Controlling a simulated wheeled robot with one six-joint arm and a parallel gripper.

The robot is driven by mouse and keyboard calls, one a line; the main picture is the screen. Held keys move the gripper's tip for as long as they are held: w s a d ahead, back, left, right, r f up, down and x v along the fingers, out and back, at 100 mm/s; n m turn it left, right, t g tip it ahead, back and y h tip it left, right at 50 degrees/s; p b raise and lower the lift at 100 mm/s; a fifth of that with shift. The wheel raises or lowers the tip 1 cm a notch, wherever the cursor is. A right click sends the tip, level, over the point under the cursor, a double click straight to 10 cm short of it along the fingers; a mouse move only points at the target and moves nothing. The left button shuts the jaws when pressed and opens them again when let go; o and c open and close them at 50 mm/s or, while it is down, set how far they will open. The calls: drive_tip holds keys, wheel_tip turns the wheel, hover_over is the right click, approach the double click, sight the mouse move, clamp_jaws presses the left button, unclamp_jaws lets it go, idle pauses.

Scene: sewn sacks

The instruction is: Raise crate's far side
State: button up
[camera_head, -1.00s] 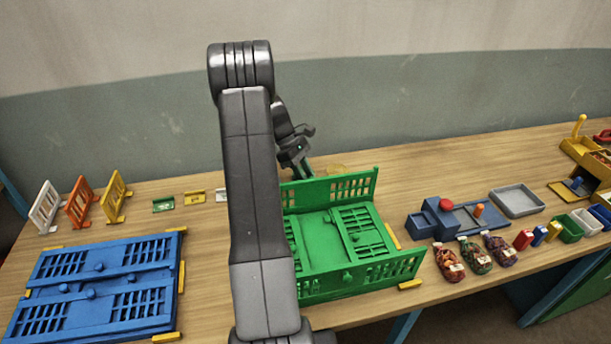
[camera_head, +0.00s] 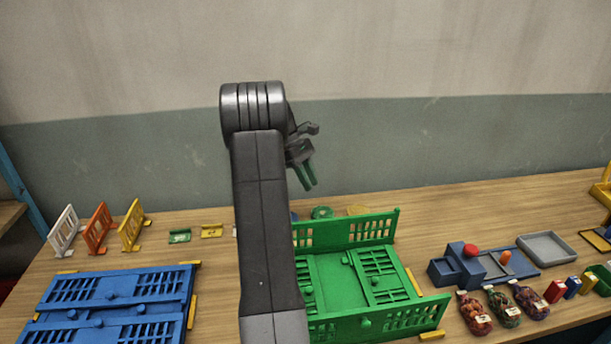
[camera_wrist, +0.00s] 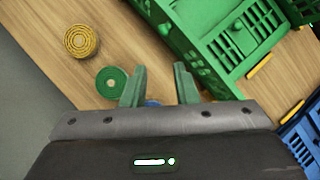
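The green crate (camera_head: 345,280) stands on the table right of my arm. Its far side (camera_head: 352,231) is upright, and its near side (camera_head: 378,322) also stands up. The left part is hidden behind my arm in the head view. My gripper (camera_head: 309,186) is above and behind the far side, clear of it, with green fingers pointing down. In the wrist view my gripper (camera_wrist: 160,83) has its fingers apart with nothing between them. The far side (camera_wrist: 178,38) shows beyond the fingertips there, and the crate floor (camera_wrist: 238,38) lies beyond it.
Behind the crate lie a green roll (camera_wrist: 112,82), a yellow roll (camera_wrist: 81,41) and a partly hidden blue one (camera_wrist: 152,102). A folded blue crate (camera_head: 110,300) lies left. The wall is behind.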

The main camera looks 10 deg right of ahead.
drive_tip(key=shift+v, duration=1.3)
drive_tip(key=shift+f, duration=0.1)
drive_tip(key=p, duration=0.3)
approach(330, 232)
wheel_tip(330, 232, down, 5)
drive_tip(key=w+d, duration=0.1)
drive_tip(key=d, duration=0.1)
drive_tip(key=shift+d+f+b, duration=0.15)
drive_tip(key=shift+d+b, duration=0.15)
drive_tip(key=shift+d, duration=0.1)
drive_tip(key=shift+w, duration=0.1)
